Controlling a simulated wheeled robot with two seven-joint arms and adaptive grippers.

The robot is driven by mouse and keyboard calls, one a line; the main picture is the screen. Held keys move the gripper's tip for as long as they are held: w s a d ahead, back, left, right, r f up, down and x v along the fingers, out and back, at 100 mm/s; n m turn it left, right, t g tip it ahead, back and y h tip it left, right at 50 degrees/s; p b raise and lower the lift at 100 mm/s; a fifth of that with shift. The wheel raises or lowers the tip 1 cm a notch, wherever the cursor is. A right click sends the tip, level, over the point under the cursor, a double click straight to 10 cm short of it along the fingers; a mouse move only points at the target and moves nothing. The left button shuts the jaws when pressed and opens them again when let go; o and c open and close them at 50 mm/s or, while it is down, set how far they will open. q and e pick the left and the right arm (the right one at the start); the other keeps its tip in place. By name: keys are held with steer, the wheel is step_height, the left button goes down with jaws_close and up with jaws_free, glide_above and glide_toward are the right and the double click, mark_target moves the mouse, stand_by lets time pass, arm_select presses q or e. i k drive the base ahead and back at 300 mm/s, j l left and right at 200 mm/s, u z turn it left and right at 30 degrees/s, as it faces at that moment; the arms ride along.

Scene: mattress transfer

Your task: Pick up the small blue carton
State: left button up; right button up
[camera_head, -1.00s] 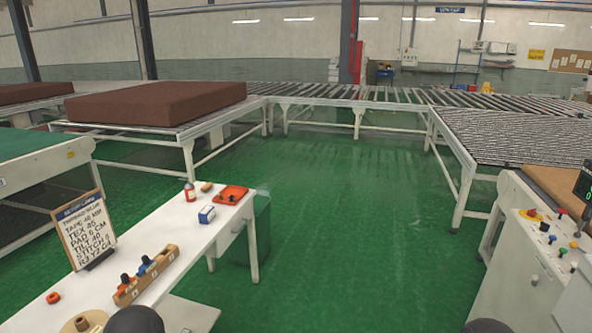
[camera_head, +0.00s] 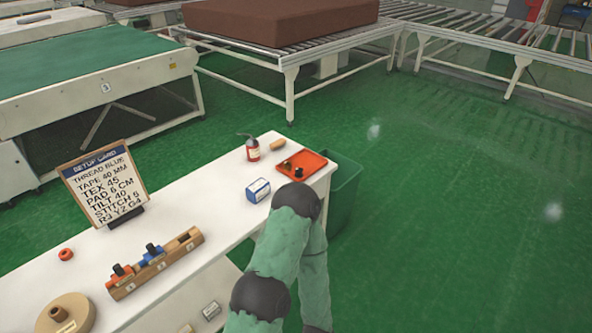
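The small blue carton (camera_head: 258,190), blue with white faces, stands on the white table (camera_head: 215,198) near its right end. It lies left of the orange tray (camera_head: 313,159) and in front of a red bottle (camera_head: 252,149). One of my arms, in green sleeves with black joints, rises from the bottom centre. Its upper joint shows just right of the carton, with a small gap between them in the picture. Neither gripper shows in the view. Nothing is seen holding the carton.
A setup card (camera_head: 103,187) stands on the table at left. A green bin (camera_head: 345,190) stands beyond the table's right end. Green floor is clear at right.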

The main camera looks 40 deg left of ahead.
mark_target(260, 190)
steer(key=i+u, duration=0.15)
steer(key=i, duration=0.5)
steer(key=i+u, duration=0.2)
steer(key=i, duration=0.5)
steer(key=i+l+u, duration=0.15)
steer(key=i, duration=0.5)
steer(key=i+u, duration=0.15)
steer(key=u, duration=0.3)
steer(key=i+l+u, duration=0.1)
steer(key=u, duration=0.3)
steer(key=i+l+u, duration=0.15)
steer(key=u, duration=0.3)
steer(key=i+l+u, duration=0.2)
steer(key=u, duration=0.25)
